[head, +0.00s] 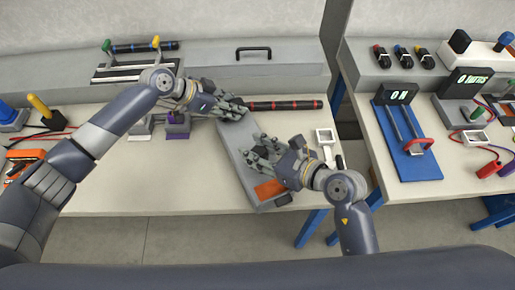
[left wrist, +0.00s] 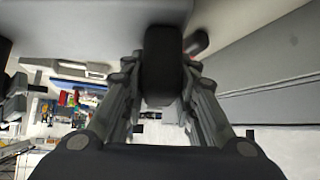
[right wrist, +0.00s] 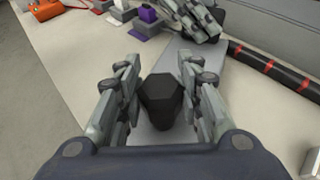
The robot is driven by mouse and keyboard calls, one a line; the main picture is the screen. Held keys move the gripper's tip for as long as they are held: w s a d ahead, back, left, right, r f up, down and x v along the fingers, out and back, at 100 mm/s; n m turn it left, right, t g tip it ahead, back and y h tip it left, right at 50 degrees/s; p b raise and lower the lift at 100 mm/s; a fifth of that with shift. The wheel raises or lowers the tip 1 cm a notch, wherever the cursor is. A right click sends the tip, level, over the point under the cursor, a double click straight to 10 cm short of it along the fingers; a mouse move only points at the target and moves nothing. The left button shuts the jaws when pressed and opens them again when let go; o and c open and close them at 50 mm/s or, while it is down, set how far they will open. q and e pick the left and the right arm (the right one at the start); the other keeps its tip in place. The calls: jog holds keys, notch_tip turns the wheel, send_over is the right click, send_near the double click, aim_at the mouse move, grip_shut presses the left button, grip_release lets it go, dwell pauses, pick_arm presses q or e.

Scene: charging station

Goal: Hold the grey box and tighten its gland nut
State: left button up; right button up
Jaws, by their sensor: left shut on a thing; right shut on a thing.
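My left gripper (head: 236,108) is at the far end of a long grey tray (head: 235,145). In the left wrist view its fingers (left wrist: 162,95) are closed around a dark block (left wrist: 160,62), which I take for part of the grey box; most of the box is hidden. My right gripper (head: 262,152) is lower, above the tray's middle. In the right wrist view its fingers (right wrist: 163,95) close on both sides of a black six-sided gland nut (right wrist: 166,100). The nut is hidden behind the fingers in the head view.
A black and red rod (head: 285,105) lies right of the left gripper. A white frame (head: 325,138) sits near the table's right edge. A purple block (head: 177,128) stands to the left. An orange patch (head: 268,189) marks the tray's near end.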

jog(key=shift+m+t+h, duration=1.1)
jog(key=shift+m+h, duration=0.3)
jog(key=shift+m, duration=0.1)
jog(key=shift+d, duration=0.1)
jog(key=o, duration=1.1)
jog(key=shift+v, duration=3.7)
